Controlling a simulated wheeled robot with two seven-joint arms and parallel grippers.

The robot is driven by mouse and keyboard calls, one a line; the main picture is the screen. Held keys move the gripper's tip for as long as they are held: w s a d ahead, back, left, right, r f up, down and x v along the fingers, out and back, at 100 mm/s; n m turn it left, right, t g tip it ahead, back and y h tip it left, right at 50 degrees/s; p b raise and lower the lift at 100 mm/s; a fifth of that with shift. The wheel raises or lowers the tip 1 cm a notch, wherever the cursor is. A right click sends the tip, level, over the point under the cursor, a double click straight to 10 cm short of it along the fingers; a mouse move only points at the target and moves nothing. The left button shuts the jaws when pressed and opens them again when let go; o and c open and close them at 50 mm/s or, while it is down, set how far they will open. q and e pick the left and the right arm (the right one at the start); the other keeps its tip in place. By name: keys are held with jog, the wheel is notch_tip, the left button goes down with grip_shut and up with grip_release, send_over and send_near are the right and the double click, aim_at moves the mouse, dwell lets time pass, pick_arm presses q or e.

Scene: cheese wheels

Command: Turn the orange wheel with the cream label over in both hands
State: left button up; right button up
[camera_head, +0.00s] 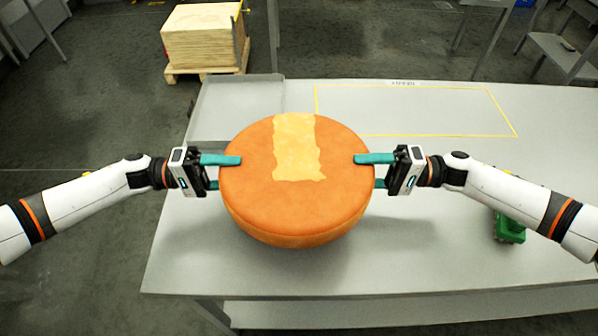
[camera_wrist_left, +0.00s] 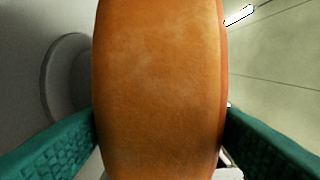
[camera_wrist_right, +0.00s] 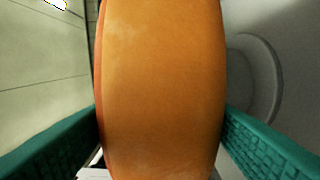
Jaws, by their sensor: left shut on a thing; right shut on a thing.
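The orange wheel (camera_head: 255,190) is held between my two grippers above the grey table. Its cream label (camera_head: 297,150) faces up and runs from the far edge to past the middle. The wheel looks nearly level, its flat face towards the head camera. My left gripper (camera_head: 225,172) is shut on the wheel's left rim, one teal finger over the top. My right gripper (camera_head: 372,172) is shut on its right rim the same way. The wheel's side fills the left wrist view (camera_wrist_left: 160,90) and the right wrist view (camera_wrist_right: 162,90), between teal fingers. The underside is hidden.
The grey table (camera_head: 420,260) has a yellow-outlined area (camera_head: 420,136) at the back right, which is empty. A grey tray (camera_head: 235,82) lies at the back left. A green object (camera_head: 509,228) stands at the right, partly behind my right arm.

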pick_arm(q)
jog(key=shift+w+d+f, duration=0.1)
jog(key=shift+f, duration=0.15)
pick_arm(e)
jog(key=shift+a+r, duration=0.25)
jog(key=shift+a, duration=0.05)
dwell(0.4)
pick_arm(q)
jog(key=o, duration=1.2)
pick_arm(e)
jog(key=o, duration=1.2)
pick_arm(q)
jog(key=o, duration=0.6)
jog(key=shift+s+d, duration=0.1)
jog(key=shift+s, duration=0.1)
pick_arm(e)
jog(key=o, duration=0.6)
jog(key=shift+s+d, duration=0.1)
jog(key=shift+d, duration=0.1)
pick_arm(q)
jog(key=shift+s, duration=0.1)
pick_arm(e)
jog(key=shift+f, duration=0.1)
pick_arm(q)
jog(key=shift+a+f, duration=0.15)
jog(key=shift+a, duration=0.05)
pick_arm(e)
jog(key=shift+d, duration=0.1)
